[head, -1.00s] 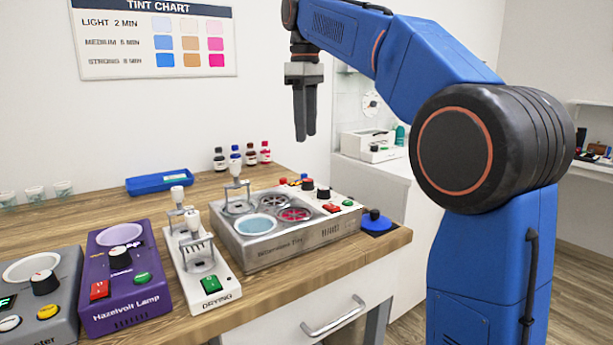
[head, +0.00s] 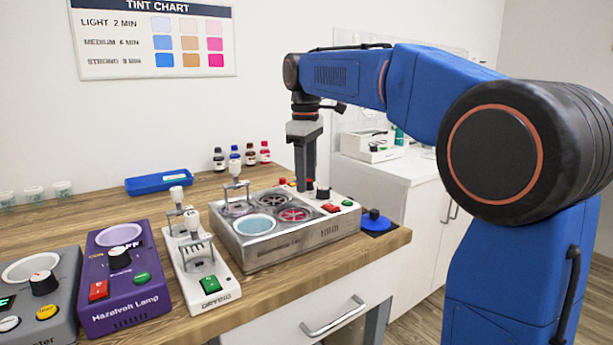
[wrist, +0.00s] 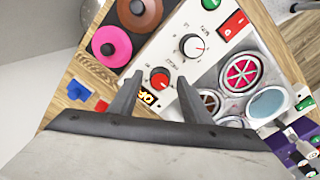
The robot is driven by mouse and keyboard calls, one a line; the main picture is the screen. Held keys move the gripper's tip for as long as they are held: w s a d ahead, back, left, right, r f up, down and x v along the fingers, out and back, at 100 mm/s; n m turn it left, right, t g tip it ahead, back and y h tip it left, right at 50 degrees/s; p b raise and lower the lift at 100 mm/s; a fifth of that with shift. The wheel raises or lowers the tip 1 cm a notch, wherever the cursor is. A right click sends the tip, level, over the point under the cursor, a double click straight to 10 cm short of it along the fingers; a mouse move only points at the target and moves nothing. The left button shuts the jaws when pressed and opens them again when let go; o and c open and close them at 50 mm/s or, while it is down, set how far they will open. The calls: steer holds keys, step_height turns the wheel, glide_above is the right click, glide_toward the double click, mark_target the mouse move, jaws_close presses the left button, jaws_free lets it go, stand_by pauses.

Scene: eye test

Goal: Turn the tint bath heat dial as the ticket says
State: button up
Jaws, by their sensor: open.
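The tint bath (head: 290,243) is a grey metal box with round pots on the counter; its white control panel shows in the wrist view (wrist: 172,55). The panel carries a white-faced dial (wrist: 193,46) and a red-capped dial (wrist: 159,78), each with a scale around it. Their labels are too small to read, so I cannot tell which is the heat dial. My gripper (head: 305,188) points down over the panel's back part, open and empty. In the wrist view its fingertips (wrist: 160,79) appear on either side of the red-capped dial; contact is not clear. I see no readable ticket.
A red switch (wrist: 231,22) and green button (wrist: 210,4) share the panel. A small orange display (wrist: 148,98) is near the fingers. A white drying unit (head: 207,262) and purple lamp unit (head: 125,275) stand left. Bottles (head: 250,155) stand behind.

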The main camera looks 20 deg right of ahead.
steer(key=c, duration=1)
steer(key=shift+c, duration=0.2)
steer(key=shift+m, duration=0.3)
steer(key=m, duration=0.4)
steer(key=shift+m, duration=0.3)
steer(key=m, duration=0.5)
steer(key=shift+w, duration=0.1)
steer(key=m, duration=0.7)
steer(key=shift+d+m+g, duration=0.1)
steer(key=shift+m+g, duration=0.2)
steer(key=m, duration=0.6)
steer(key=shift+m, duration=0.4)
